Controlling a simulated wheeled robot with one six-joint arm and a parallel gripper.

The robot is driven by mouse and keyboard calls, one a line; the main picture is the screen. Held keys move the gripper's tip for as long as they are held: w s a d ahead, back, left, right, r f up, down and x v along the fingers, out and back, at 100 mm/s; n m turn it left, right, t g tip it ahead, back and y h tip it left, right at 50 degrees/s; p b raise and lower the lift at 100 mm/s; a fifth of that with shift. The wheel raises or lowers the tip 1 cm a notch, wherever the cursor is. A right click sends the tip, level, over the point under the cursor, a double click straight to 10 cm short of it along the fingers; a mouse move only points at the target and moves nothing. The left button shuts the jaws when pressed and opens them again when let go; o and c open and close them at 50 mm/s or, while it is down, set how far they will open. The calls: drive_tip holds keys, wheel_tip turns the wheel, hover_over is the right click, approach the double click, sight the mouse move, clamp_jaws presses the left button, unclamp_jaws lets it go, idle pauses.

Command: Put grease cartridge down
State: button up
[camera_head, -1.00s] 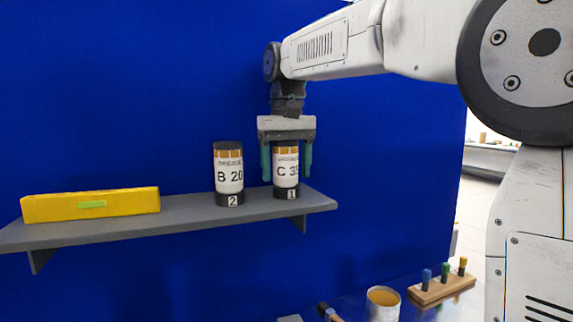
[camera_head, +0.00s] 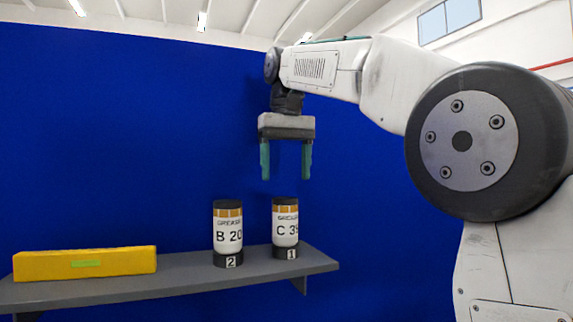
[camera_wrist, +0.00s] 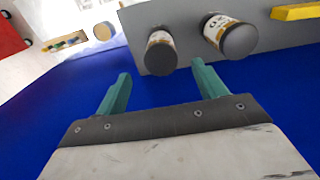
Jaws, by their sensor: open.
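The grease cartridge labelled C 39 (camera_head: 286,222) stands upright in the holder marked 1 (camera_head: 287,252) near the right end of the grey shelf. A second cartridge labelled B 20 (camera_head: 228,226) stands upright in the holder marked 2 (camera_head: 228,259) to its left. My gripper (camera_head: 286,176) is open and empty, pointing down above cartridge C, with a clear gap between. In the wrist view the open fingers (camera_wrist: 160,88) show with cartridge C (camera_wrist: 160,54) beyond them and cartridge B (camera_wrist: 229,35) to its right.
The grey shelf (camera_head: 185,280) is fixed to a blue wall (camera_head: 120,140). A yellow box (camera_head: 85,263) lies at its left. The wrist view also shows a wooden rack (camera_wrist: 66,42) and a round container (camera_wrist: 104,31) below. The space around my gripper is clear.

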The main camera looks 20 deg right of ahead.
drive_tip(key=shift+r, duration=0.35)
drive_tip(key=s+d+f+t, duration=0.1)
drive_tip(key=s+d+f, duration=0.2)
drive_tip(key=s+f, duration=2.7)
wheel_tip(320, 180, down, 3)
drive_tip(key=shift+f, duration=0.1)
